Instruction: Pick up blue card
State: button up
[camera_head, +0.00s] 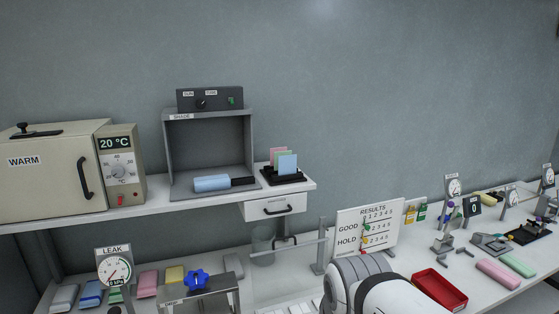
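The blue card (288,164) stands upright in a black slotted rack (284,178) at the right end of the upper shelf. It is at the front right of the rack. A pink card (275,156) and a green card (281,154) stand behind it and are partly hidden. My gripper is not in view. A large white and grey rounded part at the bottom centre looks like my arm.
A grey shade box (210,140) with a blue roller (212,183) stands left of the rack. A warming oven (55,175) is farther left. A drawer (275,207) hangs below the shelf. A results board (367,230) and red tray (440,289) are on the lower bench.

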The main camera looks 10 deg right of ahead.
aim_at(288, 164)
jog(key=u, duration=2.3)
jog(key=k, duration=0.95)
jog(key=z, duration=1.5)
jog(key=i, duration=1)
jog(key=z, duration=0.1)
